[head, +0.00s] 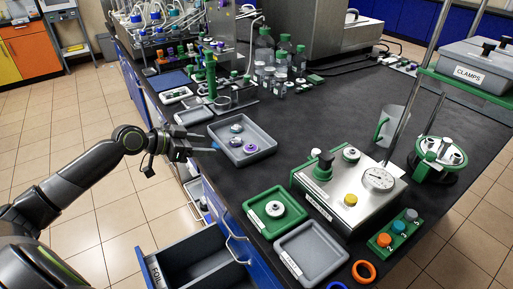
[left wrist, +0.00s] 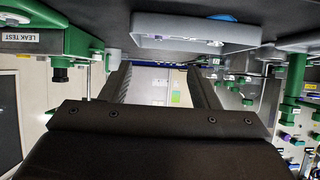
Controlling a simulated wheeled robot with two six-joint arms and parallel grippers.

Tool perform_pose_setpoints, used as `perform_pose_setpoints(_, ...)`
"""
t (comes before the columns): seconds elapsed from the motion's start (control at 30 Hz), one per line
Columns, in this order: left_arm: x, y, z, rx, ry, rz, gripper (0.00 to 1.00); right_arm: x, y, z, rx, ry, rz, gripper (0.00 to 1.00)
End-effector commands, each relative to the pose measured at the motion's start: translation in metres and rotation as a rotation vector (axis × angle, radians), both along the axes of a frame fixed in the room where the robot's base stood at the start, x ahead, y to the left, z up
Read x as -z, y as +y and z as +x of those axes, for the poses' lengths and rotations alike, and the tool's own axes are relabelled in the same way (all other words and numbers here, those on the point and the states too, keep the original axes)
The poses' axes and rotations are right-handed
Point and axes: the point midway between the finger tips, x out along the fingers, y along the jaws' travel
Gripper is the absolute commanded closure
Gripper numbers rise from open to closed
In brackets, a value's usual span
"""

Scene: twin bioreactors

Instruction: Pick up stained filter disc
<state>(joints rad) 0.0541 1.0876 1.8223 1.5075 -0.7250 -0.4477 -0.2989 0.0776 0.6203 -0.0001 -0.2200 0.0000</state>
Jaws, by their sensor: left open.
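A grey tray (head: 263,135) on the black bench holds several small discs. One is pale and bluish (head: 236,128), one is grey and purple (head: 236,142), and one is whitish with a purple tint (head: 250,148). I cannot tell which is the stained filter disc. My left gripper (head: 203,146) is open and empty at the tray's left side, by the bench edge. In the left wrist view, its fingers (left wrist: 162,85) stand wide apart with nothing between them. The tray (left wrist: 165,42) shows upside down above them. My right gripper is not in view.
A LEAK TEST unit (left wrist: 40,28), a green tray (head: 258,222) with a white disc and an empty grey tray (head: 318,262) stand nearby. Bottles (head: 265,55) and a green stand (head: 211,75) are behind. An open drawer (head: 190,265) juts out in front. The bench middle is clear.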

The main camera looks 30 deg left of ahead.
Motion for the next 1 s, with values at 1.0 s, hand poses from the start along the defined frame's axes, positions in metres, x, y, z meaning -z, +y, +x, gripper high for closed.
perform_pose_setpoints(1.0,0.050,-0.052,0.086,-0.002,0.001,-0.005,0.45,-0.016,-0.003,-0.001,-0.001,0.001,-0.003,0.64)
